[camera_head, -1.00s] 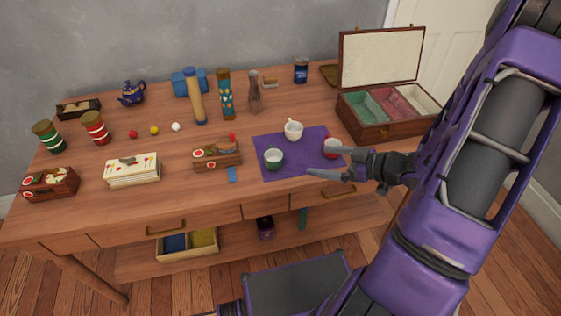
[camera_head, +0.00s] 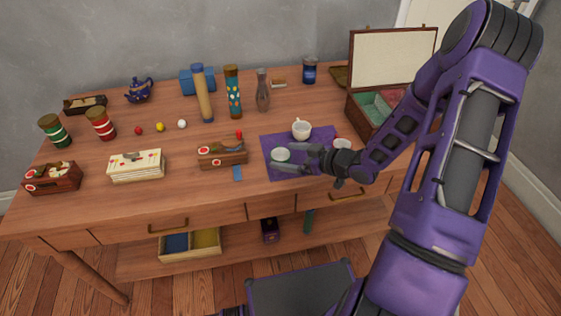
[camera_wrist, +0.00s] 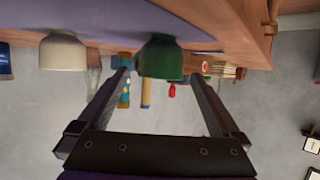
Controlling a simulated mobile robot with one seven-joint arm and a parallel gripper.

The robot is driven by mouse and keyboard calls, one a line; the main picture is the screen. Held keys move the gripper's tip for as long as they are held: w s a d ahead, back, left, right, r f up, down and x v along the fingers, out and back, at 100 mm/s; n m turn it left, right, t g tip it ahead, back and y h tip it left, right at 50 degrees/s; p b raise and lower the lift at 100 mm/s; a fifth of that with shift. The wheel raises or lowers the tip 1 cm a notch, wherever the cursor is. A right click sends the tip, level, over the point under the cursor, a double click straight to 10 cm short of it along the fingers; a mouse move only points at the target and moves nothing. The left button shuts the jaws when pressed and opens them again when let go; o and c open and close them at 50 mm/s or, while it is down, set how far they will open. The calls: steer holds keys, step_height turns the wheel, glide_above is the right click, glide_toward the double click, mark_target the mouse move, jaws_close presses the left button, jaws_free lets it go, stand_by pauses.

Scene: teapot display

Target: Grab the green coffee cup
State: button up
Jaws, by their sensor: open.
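The green coffee cup (camera_head: 280,153) stands upright on the purple mat (camera_head: 268,143), its pale inside showing and its front partly hidden by my gripper. In the wrist view, which is upside down, the green cup (camera_wrist: 160,58) is centred in the gap between my fingers. My gripper (camera_head: 284,158) is open and empty, reaching in from the right with its fingers at the cup. Its fingers also show in the wrist view (camera_wrist: 160,76). I cannot tell how deep the cup sits between them.
A white cup (camera_head: 301,130) stands behind on the mat. A third cup (camera_head: 342,143) is partly hidden by my wrist. An open compartment case (camera_head: 372,110) stands at the back right.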

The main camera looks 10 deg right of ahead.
mark_target(274, 154)
steer(key=shift+x, duration=1.55)
steer(key=shift+s+f, duration=0.1)
steer(key=c, duration=1.3)
